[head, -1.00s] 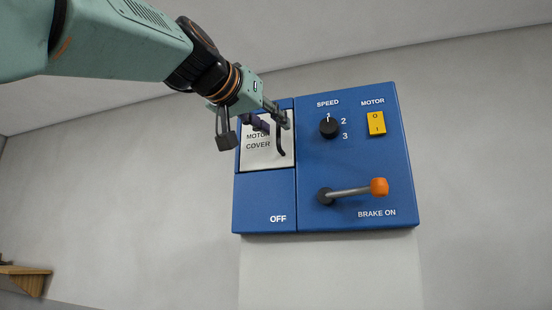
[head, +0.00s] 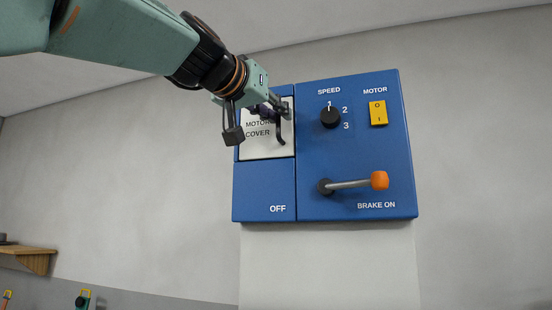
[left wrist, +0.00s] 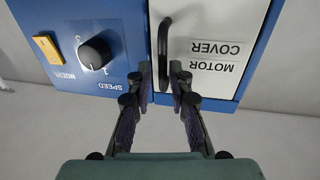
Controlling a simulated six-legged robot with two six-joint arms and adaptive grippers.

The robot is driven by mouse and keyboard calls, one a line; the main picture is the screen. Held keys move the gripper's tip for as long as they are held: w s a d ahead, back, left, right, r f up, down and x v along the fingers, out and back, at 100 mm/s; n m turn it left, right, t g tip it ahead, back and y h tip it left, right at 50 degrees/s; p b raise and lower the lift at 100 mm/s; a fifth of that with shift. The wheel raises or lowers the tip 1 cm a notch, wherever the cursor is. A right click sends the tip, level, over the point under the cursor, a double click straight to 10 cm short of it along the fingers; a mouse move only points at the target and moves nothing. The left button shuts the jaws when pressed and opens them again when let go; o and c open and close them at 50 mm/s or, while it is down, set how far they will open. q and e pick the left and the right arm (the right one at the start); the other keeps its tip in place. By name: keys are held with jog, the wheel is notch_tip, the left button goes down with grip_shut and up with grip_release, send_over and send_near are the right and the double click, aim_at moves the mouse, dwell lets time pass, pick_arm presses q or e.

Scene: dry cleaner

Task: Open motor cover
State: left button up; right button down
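The motor cover (head: 265,146) is a white plate marked MOTOR COVER at the upper left of a blue panel; it looks closed. Its black curved handle (head: 280,130) is at its right side in the head view. My left gripper (head: 260,119) is in front of the cover, its fingers apart. In the left wrist view the cover (left wrist: 205,65) appears upside down. There the handle (left wrist: 162,45) runs down between the open fingertips of my left gripper (left wrist: 162,77); I cannot tell whether they touch it. My right gripper is in neither view.
The blue panel (head: 360,150) also carries a black speed knob (head: 330,117), a yellow motor switch (head: 378,112) and an orange-tipped brake lever (head: 350,184). A wooden shelf (head: 35,260) is at the far left. The wall around the panel is bare.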

pick_arm(q)
jog(key=shift+w+a+f, duration=0.1)
jog(key=shift+w, duration=0.2)
grip_shut()
jog(key=shift+s, duration=0.1)
